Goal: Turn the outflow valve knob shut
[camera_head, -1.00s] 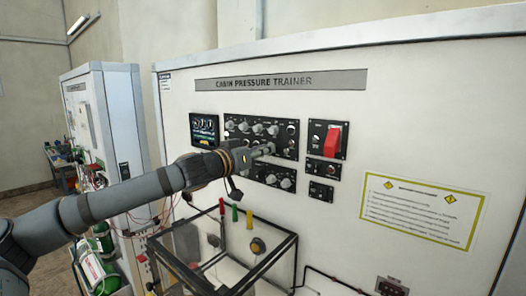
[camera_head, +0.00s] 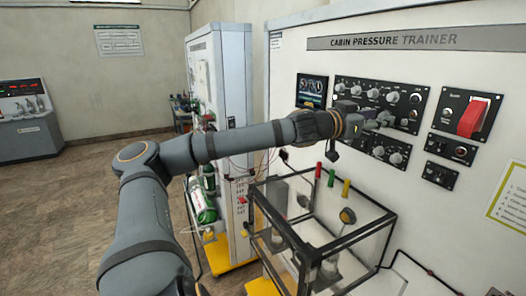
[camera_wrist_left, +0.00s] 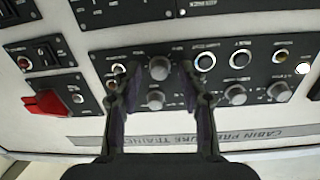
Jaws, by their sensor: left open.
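The control panel (camera_head: 428,98) on the white trainer wall carries rows of grey knobs. My left gripper (camera_head: 388,120) is open in front of its lower right part. In the left wrist view, which is upside down, the fingers (camera_wrist_left: 158,76) point at the panel with a grey knob (camera_wrist_left: 158,68) between their tips. Whether they touch it I cannot tell. Another grey knob (camera_wrist_left: 155,100) sits nearer the title strip, also between the fingers. The labels are too small to read, so I cannot tell which is the outflow valve knob. My right gripper is not in view.
A red guarded switch (camera_head: 474,117) is right of the panel. A small display (camera_head: 311,90) is on its left. A lower panel with knobs (camera_head: 396,158) is just below the gripper. A clear box with a black frame (camera_head: 330,262) stands below the arm.

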